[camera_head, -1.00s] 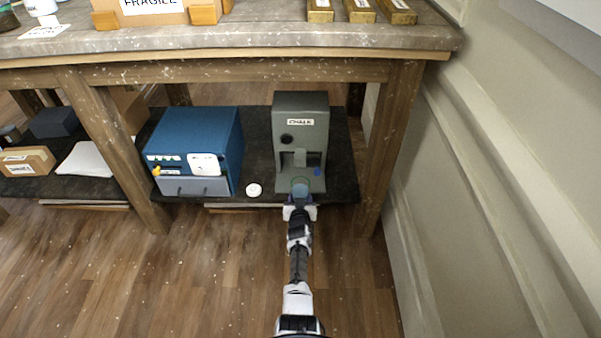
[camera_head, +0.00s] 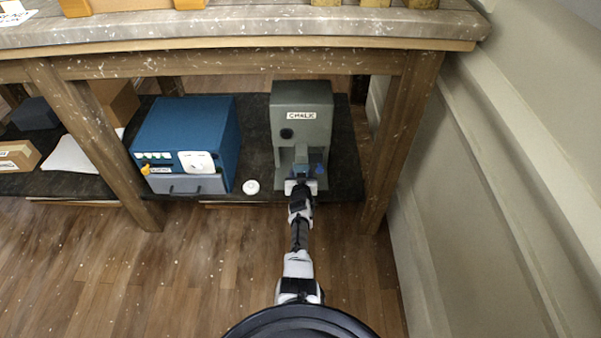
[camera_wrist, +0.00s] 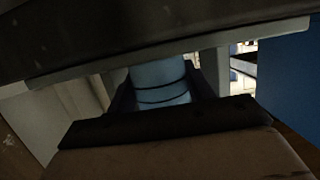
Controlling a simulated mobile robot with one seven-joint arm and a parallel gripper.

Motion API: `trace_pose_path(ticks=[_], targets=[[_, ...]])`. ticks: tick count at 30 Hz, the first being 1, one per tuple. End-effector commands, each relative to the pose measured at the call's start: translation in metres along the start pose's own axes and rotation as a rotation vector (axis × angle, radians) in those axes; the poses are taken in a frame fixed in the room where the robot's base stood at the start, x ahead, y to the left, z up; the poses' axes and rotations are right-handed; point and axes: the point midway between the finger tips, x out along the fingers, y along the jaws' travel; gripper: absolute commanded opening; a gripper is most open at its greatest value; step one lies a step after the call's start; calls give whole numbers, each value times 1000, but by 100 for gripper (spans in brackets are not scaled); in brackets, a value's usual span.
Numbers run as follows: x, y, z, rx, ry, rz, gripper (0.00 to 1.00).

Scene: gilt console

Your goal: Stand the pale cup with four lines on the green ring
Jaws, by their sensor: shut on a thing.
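My gripper (camera_head: 301,180) reaches into the front recess of a grey-green machine (camera_head: 303,98) labelled CHALK on the low shelf. It is shut on a pale bluish cup, whose side shows between the fingers in the wrist view (camera_wrist: 160,82). At least two dark lines run around the cup there; the rest of it is hidden. In the head view the cup is small and largely hidden by my gripper and the machine. I cannot make out the green ring in either view.
A blue machine (camera_head: 188,128) with a grey front drawer stands left of the grey-green one. A small white round thing (camera_head: 251,187) lies between them on the dark shelf (camera_head: 345,170). The table top overhangs above, and a wooden leg (camera_head: 402,140) stands to the right.

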Motion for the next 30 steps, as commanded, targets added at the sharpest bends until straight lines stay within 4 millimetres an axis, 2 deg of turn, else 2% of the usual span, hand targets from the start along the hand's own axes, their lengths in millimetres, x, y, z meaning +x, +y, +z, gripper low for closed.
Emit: trace_pose_path(ticks=[9, 10, 14, 30], targets=[[2, 0, 5, -1, 1, 0, 24], [1, 0, 3, -1, 0, 0, 55], [1, 0, 3, -1, 0, 0, 72], [-1, 0, -3, 0, 0, 0, 73]])
